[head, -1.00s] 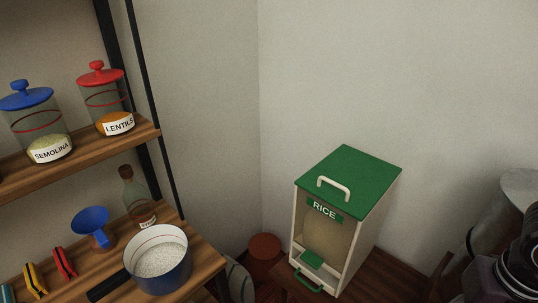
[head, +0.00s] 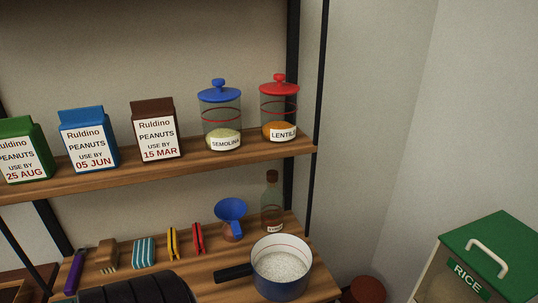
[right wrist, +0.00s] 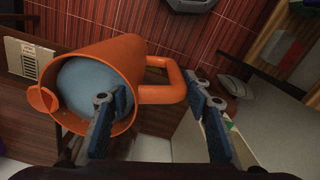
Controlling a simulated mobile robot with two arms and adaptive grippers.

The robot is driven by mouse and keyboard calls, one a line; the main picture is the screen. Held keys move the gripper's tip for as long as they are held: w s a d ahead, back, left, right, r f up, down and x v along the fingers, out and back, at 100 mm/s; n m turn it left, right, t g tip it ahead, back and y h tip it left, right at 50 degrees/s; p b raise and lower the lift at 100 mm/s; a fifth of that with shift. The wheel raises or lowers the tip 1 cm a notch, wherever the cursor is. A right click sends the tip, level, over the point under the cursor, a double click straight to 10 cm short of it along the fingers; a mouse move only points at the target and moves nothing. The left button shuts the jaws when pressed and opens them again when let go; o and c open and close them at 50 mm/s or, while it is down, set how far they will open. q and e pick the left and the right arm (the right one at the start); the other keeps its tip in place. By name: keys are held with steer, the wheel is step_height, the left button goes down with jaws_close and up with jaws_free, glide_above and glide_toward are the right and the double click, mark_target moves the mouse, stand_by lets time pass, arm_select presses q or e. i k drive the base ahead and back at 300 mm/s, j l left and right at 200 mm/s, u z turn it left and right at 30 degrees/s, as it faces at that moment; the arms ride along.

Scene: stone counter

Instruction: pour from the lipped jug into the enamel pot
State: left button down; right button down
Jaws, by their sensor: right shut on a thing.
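The enamel pot (head: 280,287) stands on the lower wooden shelf in the head view. It is dark blue outside and white inside, with a red line inside, white grains in it and a dark handle pointing left. The orange lipped jug (right wrist: 117,52) is in the right wrist view, its mouth and lip facing the lower left. A smooth grey-blue surface shows inside its mouth; I cannot tell what it is. My right gripper (right wrist: 158,92) is shut on the jug's handle, one finger on each side. The jug is not in the head view. My left gripper is not in view.
A blue funnel (head: 231,216) and a glass bottle (head: 272,205) stand behind the pot. Clips, a brush (head: 107,256) and other small items lie to its left. The upper shelf (head: 240,158) above carries cartons and two jars. A green-lidded rice bin (head: 490,250) stands at right.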

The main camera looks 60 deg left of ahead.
mark_target(280, 265)
steer(key=k+j, duration=0.55)
steer(key=j, duration=0.15)
steer(key=u, duration=1.9)
